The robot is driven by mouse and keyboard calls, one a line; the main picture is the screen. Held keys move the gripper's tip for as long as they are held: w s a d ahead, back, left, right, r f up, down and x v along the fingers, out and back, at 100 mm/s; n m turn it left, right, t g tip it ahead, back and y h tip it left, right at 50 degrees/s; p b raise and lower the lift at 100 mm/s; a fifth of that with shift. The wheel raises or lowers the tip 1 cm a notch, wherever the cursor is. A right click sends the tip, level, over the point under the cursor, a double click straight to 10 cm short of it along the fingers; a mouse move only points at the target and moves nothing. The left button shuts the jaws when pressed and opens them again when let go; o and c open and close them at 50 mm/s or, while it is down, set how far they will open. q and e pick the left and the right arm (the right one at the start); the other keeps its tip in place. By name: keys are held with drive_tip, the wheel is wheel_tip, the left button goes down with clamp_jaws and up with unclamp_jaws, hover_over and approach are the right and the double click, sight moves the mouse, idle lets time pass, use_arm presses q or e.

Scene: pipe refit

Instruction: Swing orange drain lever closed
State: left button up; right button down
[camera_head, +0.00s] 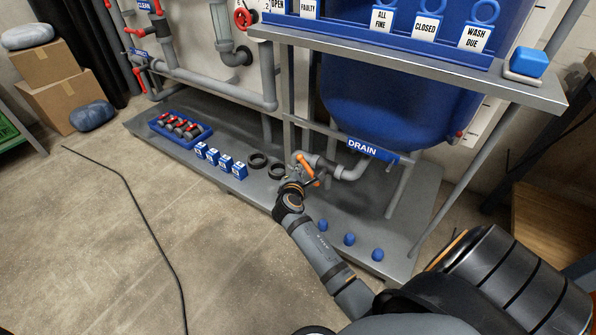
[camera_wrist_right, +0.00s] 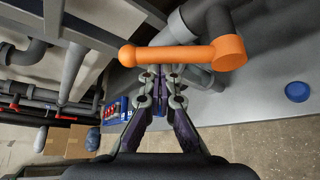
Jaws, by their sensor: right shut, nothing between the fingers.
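The orange drain lever (camera_head: 306,168) is on the grey drain pipe (camera_head: 350,171) below the blue tank, by the DRAIN label (camera_head: 367,148). In the right wrist view the lever (camera_wrist_right: 180,54) lies across the picture, its hub at the right and its rounded end at the left. My right gripper (camera_head: 297,182) is at the lever in the head view. In the wrist view its fingers (camera_wrist_right: 160,76) are shut and empty, with their tips close to the lever's handle. I cannot tell whether they touch it. My left gripper is not in view.
On the metal platform (camera_head: 260,199) stand a blue tray of parts (camera_head: 160,130), several small blue boxes (camera_head: 213,157), black rings (camera_head: 258,160) and several blue caps (camera_head: 349,239). A shelf with signs (camera_head: 400,66) overhangs the lever. A support post (camera_head: 288,95) stands close to its left.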

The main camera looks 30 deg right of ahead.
sight(310, 170)
drive_tip(key=shift+s+r, duration=0.1)
drive_tip(key=s+m+t+b, duration=0.1)
drive_tip(key=b, duration=0.1)
drive_tip(key=s+d+r+m+t+b, duration=0.1)
drive_tip(key=m+b, duration=0.1)
drive_tip(key=shift+s, duration=0.1)
drive_tip(key=shift+s+r+m+t+b, duration=0.2)
drive_tip(key=shift+m+t+b, duration=0.15)
drive_tip(key=shift+m+t, duration=0.15)
drive_tip(key=shift+s+d+r+m+h, duration=0.2)
drive_tip(key=shift+s+r+m+h, duration=0.05)
drive_tip(key=shift+m+h, duration=0.05)
drive_tip(key=shift+s+d+r, duration=0.1)
drive_tip(key=shift+s, duration=0.25)
